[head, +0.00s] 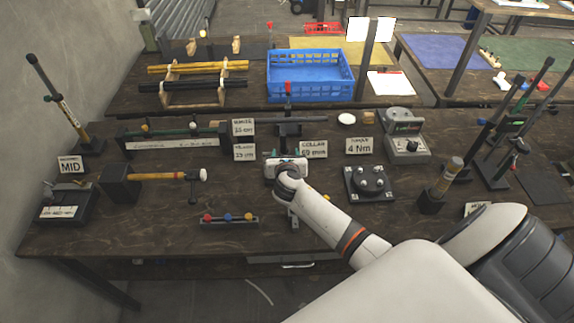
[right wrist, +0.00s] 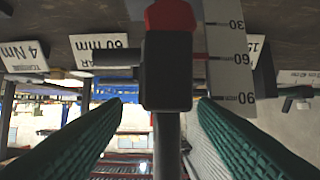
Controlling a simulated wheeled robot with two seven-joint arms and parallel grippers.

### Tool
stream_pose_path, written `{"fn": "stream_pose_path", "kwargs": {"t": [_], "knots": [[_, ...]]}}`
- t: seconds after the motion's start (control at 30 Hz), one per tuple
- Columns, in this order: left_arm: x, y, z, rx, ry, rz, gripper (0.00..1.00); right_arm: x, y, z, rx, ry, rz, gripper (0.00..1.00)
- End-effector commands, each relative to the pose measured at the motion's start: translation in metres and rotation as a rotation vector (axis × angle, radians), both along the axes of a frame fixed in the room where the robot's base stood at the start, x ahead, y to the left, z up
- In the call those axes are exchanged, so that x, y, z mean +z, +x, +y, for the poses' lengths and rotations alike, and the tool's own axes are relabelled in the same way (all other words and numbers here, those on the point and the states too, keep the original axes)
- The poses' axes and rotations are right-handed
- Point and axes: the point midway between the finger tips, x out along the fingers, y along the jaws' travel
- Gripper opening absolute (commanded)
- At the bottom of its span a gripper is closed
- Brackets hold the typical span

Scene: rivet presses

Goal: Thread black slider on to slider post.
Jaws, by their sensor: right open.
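My right gripper (head: 287,160) is over the middle of the near table, and its white hand hides most of what lies under it. In the right wrist view its two green-padded fingers (right wrist: 159,103) are apart, with nothing clamped between them. A black block with a red cap (right wrist: 166,72) shows between and just beyond the fingertips; it may be the black slider. A grey post (right wrist: 167,145) runs from it toward the bottom of that view. In the head view a dark upright with a red top (head: 288,88) stands behind my gripper. My left gripper is not in view.
A white scale marked 30, 60 and 90 (right wrist: 228,50) stands beside the block. A blue crate (head: 310,92) is behind. A black plate with round knobs (head: 370,184) is to the right, a mallet (head: 160,176) to the left. Tall posts (head: 522,110) stand at the right.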

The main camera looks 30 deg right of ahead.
Motion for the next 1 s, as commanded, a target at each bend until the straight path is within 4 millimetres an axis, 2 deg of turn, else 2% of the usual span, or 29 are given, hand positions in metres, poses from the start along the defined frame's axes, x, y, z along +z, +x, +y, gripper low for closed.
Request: {"fn": "stream_pose_path", "kwargs": {"t": [0.03, 0.1, 0.3, 0.5, 0.93, 1.0], "knots": [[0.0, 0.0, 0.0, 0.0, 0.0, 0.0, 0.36, 0.003, -0.007, 0.012, 0.016, 0.007, -0.004, 0.59], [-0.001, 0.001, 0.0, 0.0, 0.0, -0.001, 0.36, 0.008, -0.018, 0.019, 0.018, 0.008, -0.005, 0.59], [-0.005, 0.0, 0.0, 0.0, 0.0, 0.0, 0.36, 0.022, -0.05, 0.034, 0.011, 0.006, -0.003, 0.59], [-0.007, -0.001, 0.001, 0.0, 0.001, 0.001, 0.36, 0.033, -0.071, 0.044, 0.005, 0.003, -0.002, 0.59], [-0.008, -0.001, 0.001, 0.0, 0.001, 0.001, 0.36, 0.037, -0.078, 0.047, 0.002, 0.002, -0.001, 0.59], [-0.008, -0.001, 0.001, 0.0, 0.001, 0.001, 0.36, 0.038, -0.078, 0.047, 0.003, 0.001, -0.003, 0.5]]}}
